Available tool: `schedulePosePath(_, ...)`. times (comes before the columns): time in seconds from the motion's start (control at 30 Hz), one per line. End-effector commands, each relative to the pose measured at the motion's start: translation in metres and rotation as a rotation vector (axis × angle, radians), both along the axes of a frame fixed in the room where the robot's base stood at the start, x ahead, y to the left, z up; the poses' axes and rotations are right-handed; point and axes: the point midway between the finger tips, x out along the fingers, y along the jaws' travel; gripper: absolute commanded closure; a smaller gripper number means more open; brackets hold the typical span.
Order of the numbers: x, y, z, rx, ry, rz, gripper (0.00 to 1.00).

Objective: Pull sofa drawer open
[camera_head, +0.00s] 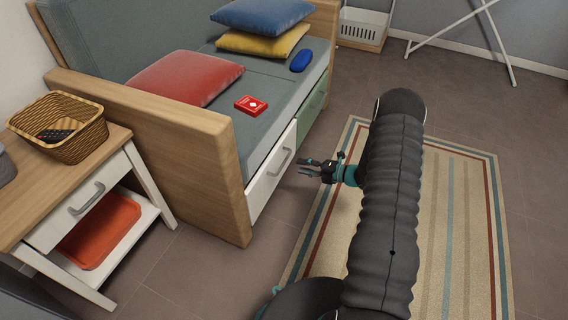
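The sofa (225,45) has a wooden frame and grey-green cushions. Under its seat is a white drawer (262,187) with a grey bar handle (284,161). Beyond it in the same front is a green drawer or panel (312,108). The white drawer's front looks flush with the sofa base. My gripper (304,168) points left toward the white drawer, just right of the handle in the picture. Its fingers are spread with a gap between them, and nothing shows in them. Whether a finger touches the handle is hard to tell.
A red pillow (184,78), a red box (251,105), a blue oval item (301,61) and blue (262,14) and yellow (262,41) pillows lie on the sofa. A side table (118,143) with a basket (88,140) stands left. A striped rug (458,200) covers the floor right.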

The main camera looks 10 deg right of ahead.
Motion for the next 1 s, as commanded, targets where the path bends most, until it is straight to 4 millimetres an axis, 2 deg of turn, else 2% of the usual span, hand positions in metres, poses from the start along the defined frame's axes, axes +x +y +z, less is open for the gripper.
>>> schedulePosePath(0.2, 0.024, 0.034, -0.009, -0.002, -0.001, 0.004, 0.63)
schedulePosePath(0.4, 0.040, 0.056, -0.015, 0.000, 0.000, 0.002, 0.63)
schedulePosePath(0.6, 0.048, 0.066, -0.017, -0.001, -0.001, 0.000, 0.63)
schedulePosePath(0.9, 0.049, 0.068, -0.017, -0.001, -0.001, 0.000, 0.63)
schedulePosePath(0.97, 0.049, 0.068, -0.017, -0.001, -0.001, 0.000, 0.76)
schedulePosePath(1.0, 0.049, 0.068, -0.017, -0.001, -0.001, 0.000, 0.86)
